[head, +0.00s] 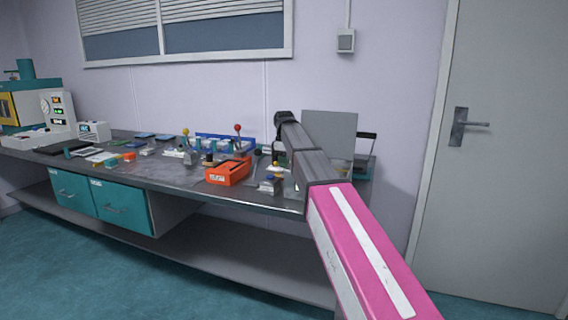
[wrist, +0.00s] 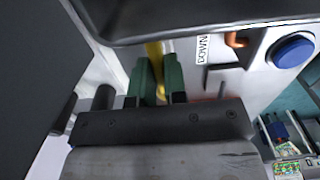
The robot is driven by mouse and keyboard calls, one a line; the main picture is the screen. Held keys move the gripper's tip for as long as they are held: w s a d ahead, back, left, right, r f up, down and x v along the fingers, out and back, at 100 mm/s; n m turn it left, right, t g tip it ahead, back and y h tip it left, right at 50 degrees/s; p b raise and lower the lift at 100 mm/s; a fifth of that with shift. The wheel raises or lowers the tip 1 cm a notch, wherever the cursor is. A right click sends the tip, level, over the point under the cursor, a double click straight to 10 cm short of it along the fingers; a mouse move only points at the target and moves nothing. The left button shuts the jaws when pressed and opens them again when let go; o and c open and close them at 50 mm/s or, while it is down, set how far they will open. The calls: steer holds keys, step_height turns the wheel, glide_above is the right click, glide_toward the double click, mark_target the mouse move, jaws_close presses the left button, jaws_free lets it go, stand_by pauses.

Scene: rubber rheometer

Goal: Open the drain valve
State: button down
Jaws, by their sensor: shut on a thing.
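In the wrist view my gripper (wrist: 160,75) has two green fingers closed on a narrow yellow bar (wrist: 153,52), which shows between them. The bar runs up beside a white panel; its ends are hidden by the fingers and a dark edge above. I cannot tell for certain that it is the drain valve's lever, or how far it is turned. In the head view my arm reaches over the right end of the bench, and it hides the gripper and what it holds.
In the wrist view a blue round button (wrist: 293,50), an orange hook-shaped part (wrist: 237,40) and a label (wrist: 203,47) sit right of the fingers. In the head view the bench (head: 180,178) carries an orange box (head: 228,172) and several small items. A door (head: 510,150) is at right.

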steer(key=c, duration=1.2)
jaws_free()
steer(key=shift+o, duration=0.2)
step_height(320, 180, up, 11)
steer(key=shift+f, duration=0.1)
